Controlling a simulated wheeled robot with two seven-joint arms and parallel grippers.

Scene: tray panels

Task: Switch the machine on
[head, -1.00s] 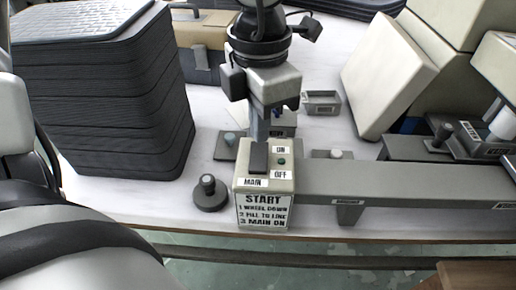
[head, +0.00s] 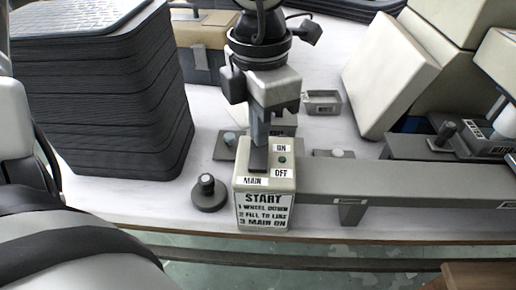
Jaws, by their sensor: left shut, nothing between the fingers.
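The machine's control box (head: 245,205) is pale, at the front edge of the table, with a START instruction sign on its front. Its top has MAIN, ON and OFF labels and a small green round button or lamp (head: 282,160). The dark MAIN switch (head: 258,160) is on the left of that top, partly hidden by my left gripper. My left gripper (head: 260,142) is shut and empty, pointing down with its fingertips over the switch's far part. I cannot tell whether they touch it or which way the switch is set. My right gripper is not in view.
A tall stack of dark trays (head: 110,110) stands left. A round black knob (head: 207,190) is just left of the box. A grey beam (head: 400,185) runs right from it. Tilted pale boxes (head: 385,75) and a small grey tray (head: 322,101) stand behind.

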